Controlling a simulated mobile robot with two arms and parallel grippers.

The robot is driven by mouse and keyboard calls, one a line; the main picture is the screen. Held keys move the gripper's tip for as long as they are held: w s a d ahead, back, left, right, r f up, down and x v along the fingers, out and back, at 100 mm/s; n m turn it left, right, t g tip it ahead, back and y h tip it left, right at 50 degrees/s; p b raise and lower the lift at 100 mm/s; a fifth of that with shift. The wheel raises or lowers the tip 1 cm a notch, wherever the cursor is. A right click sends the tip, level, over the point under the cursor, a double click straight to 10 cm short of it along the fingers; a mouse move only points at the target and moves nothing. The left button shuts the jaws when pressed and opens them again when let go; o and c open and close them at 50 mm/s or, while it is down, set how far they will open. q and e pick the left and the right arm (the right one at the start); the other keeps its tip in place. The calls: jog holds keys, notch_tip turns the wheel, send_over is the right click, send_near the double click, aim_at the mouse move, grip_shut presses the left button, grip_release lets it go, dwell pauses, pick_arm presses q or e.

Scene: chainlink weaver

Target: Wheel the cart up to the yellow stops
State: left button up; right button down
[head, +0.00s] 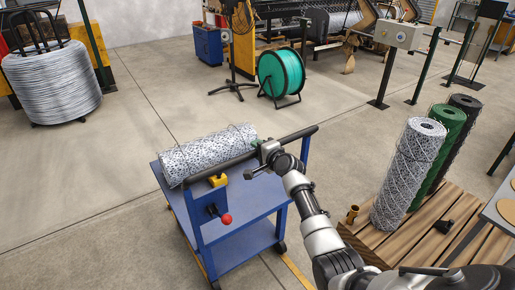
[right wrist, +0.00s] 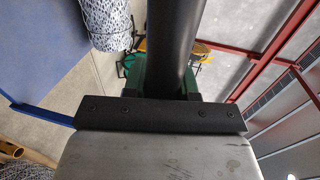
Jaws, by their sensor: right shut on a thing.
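The blue cart (head: 232,238) stands ahead of me with a lower shelf, caster wheels and a black push bar (head: 293,136) along its near top side. A silver wire-mesh roll (head: 207,153) lies on its top; the roll also shows in the right wrist view (right wrist: 108,22). My right gripper (head: 263,150) is shut on the push bar near its right end. In the right wrist view, the dark bar (right wrist: 175,40) runs between its green fingers. A red-knobbed lever (head: 226,219) and a yellow block are on the cart's near side. I cannot clearly identify the yellow stops. My left gripper is out of view.
A wooden pallet (head: 378,240) with upright mesh rolls (head: 408,172) stands to the right. A green reel (head: 281,73) and a fan stand (head: 232,88) are beyond the cart. A wire coil (head: 52,82) stands at far left. Floor left of the cart is clear.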

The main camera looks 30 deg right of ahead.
jog(key=shift+r, duration=0.25)
jog(key=c, duration=1.2)
grip_release()
jog(key=shift+w, duration=0.1)
jog(key=o, duration=0.3)
jog(key=shift+w+f, duration=0.2)
jog(key=shift+f, duration=0.05)
jog(key=shift+p+v, duration=0.35)
jog(key=shift+v, duration=5.1)
